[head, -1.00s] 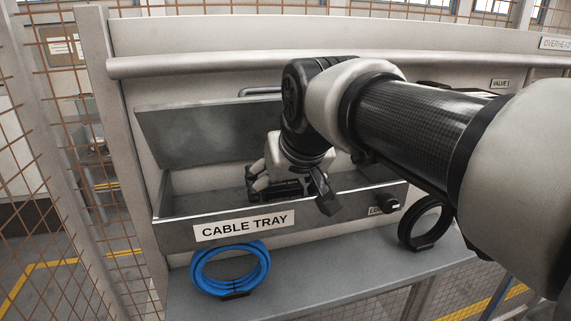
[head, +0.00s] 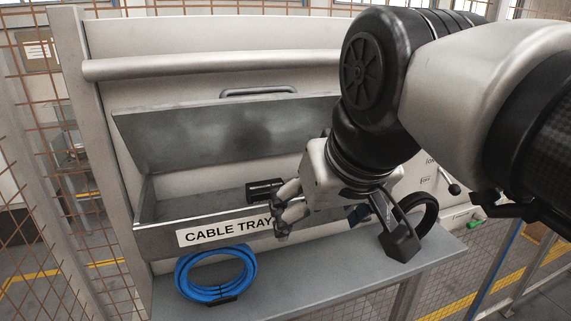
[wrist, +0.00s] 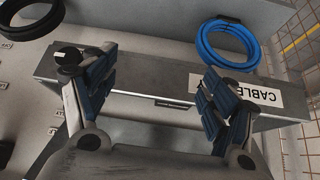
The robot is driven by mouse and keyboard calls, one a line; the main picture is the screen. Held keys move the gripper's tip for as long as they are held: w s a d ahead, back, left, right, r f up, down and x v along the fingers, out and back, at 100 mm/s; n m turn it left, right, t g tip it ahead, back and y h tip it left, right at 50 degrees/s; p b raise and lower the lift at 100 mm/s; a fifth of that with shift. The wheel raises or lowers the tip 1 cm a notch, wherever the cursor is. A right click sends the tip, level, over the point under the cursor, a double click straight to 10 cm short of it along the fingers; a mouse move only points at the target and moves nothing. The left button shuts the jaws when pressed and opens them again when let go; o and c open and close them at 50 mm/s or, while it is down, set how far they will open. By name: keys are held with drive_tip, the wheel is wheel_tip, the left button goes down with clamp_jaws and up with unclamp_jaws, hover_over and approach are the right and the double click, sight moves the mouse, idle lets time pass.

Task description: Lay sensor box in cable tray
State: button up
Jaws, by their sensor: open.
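The sensor box, a small black box (head: 265,190), lies inside the cable tray (head: 160,207) at its back, just left of my gripper in the head view. The tray is a grey metal trough with its lid up and a CABLE TRAY label on the front. My gripper (head: 342,228) is open and empty, in front of the tray's right part, apart from the box. In the wrist view the open fingers (wrist: 152,92) spread before the tray's front wall (wrist: 140,75). My arm hides the tray's right end in the head view.
A blue cable coil (head: 215,272) stands on the shelf (head: 300,285) below the tray. A black coil (head: 425,217) is to the right, partly behind my gripper. A horizontal pipe (head: 210,66) runs above the raised lid. Wire mesh fencing stands at the left.

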drive_tip(key=s+d+f+m+g, duration=0.1)
drive_tip(key=s+d+f, duration=0.2)
drive_tip(key=s+f, duration=0.3)
drive_tip(key=s+d+f+m+g+h, duration=0.1)
drive_tip(key=s+d+f, duration=0.3)
drive_tip(key=f, duration=0.9)
drive_tip(key=s, duration=0.3)
drive_tip(key=shift+s+d, duration=0.2)
drive_tip(key=shift+d, duration=0.1)
